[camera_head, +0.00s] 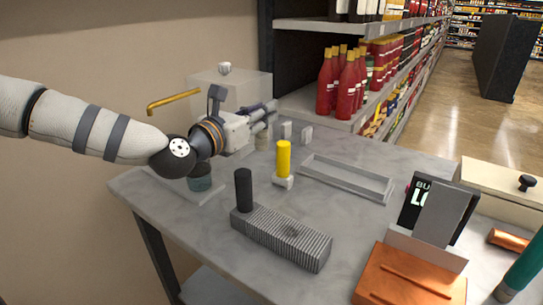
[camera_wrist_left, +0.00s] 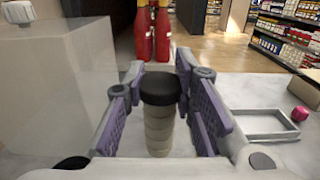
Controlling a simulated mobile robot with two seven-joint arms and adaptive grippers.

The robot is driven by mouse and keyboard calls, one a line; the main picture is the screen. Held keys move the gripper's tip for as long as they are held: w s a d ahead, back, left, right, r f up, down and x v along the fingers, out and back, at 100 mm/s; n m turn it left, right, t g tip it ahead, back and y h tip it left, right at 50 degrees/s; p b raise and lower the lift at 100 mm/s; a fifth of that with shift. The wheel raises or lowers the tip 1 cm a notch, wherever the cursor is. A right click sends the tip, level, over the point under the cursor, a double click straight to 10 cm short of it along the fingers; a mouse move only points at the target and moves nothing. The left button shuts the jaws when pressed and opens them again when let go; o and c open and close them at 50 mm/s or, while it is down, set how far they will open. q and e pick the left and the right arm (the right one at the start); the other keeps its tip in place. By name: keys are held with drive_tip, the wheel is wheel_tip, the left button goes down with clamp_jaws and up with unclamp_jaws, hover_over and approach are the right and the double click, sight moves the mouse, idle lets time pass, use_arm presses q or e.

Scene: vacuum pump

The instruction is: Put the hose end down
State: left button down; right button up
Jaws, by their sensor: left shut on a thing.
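The hose end shows best in the left wrist view as an upright, beige, ribbed hose (camera_wrist_left: 158,130) with a black cap (camera_wrist_left: 160,88). My left gripper (camera_wrist_left: 160,80) is shut on it, with a purple-padded finger on each side. In the head view my left gripper (camera_head: 268,113) is at the back of the table beside a clear box. A short beige piece of the hose (camera_head: 262,139) shows below the fingers there. I cannot tell whether its lower end touches the table. My right gripper is not in view.
The grey table (camera_head: 215,235) holds a ribbed grey block (camera_head: 285,238), a yellow cylinder (camera_head: 283,158), an empty tray (camera_head: 345,180) and an orange base (camera_head: 405,280). The clear box (camera_head: 252,85) and a gold bent pipe (camera_head: 173,102) are near my left arm. Shelved red bottles (camera_head: 346,90) stand behind.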

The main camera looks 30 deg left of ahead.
sight(257, 146)
use_arm(q)
wheel_tip(257, 146, down, 8)
drive_tip(key=shift+s+r+b, duration=0.1)
drive_tip(key=shift+b, duration=0.7)
drive_tip(key=c, duration=1.3)
unclamp_jaws()
drive_tip(key=shift+c, duration=0.2)
drive_tip(key=shift+r, duration=0.1)
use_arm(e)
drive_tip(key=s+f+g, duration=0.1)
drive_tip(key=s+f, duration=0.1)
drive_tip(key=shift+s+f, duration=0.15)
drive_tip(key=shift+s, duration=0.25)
